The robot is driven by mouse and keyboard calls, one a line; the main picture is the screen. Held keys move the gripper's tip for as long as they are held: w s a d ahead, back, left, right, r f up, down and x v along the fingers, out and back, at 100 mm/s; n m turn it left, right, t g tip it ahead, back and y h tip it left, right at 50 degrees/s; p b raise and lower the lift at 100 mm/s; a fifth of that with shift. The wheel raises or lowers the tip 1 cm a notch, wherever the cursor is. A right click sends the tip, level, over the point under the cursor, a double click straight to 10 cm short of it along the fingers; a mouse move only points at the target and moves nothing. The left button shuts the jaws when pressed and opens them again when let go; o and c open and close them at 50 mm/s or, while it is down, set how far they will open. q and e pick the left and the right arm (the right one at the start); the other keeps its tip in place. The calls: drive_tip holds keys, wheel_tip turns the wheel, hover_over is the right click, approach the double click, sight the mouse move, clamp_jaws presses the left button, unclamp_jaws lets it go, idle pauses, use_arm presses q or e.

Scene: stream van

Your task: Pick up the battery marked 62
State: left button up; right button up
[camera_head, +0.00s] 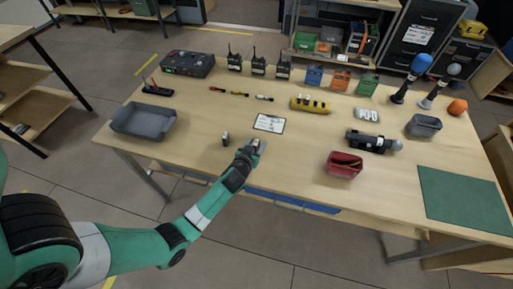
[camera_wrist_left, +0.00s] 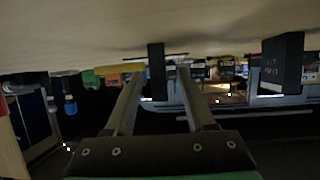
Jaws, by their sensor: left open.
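A small dark upright block (camera_head: 225,139), looking like a battery, stands on the table just left of my left gripper (camera_head: 253,147). A dark block with faint marks (camera_wrist_left: 282,65), likely the same one, shows in the left wrist view, which is upside down. I cannot read a 62 on it. A narrower dark upright block (camera_wrist_left: 156,70) appears between the open fingers of my left gripper (camera_wrist_left: 158,85) in that view; I cannot tell what it is or how near. The left gripper is low over the table's front part and holds nothing that I can see. My right gripper is not in view.
A white card (camera_head: 269,122) lies just beyond the gripper. A yellow holder (camera_head: 310,104), a red bin (camera_head: 344,164), a black device (camera_head: 372,141), a grey tray (camera_head: 143,121) and several radios (camera_head: 258,66) stand around. The table (camera_head: 190,150) is clear left of the small block.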

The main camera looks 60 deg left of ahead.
sight(256, 142)
use_arm(q)
clamp_jaws()
idle(0.5)
drive_tip(key=shift+r+p, duration=0.4)
drive_tip(key=shift+r, duration=0.1)
wheel_tip(256, 142, up, 3)
drive_tip(key=shift+p, duration=0.8)
drive_tip(key=s+d+r+p, duration=0.3)
drive_tip(key=d+r+p, duration=0.5)
drive_tip(key=d, duration=0.5)
drive_tip(key=shift+s+d+r, duration=0.2)
drive_tip(key=shift+d+r, duration=0.15)
drive_tip(key=shift+r, duration=0.15)
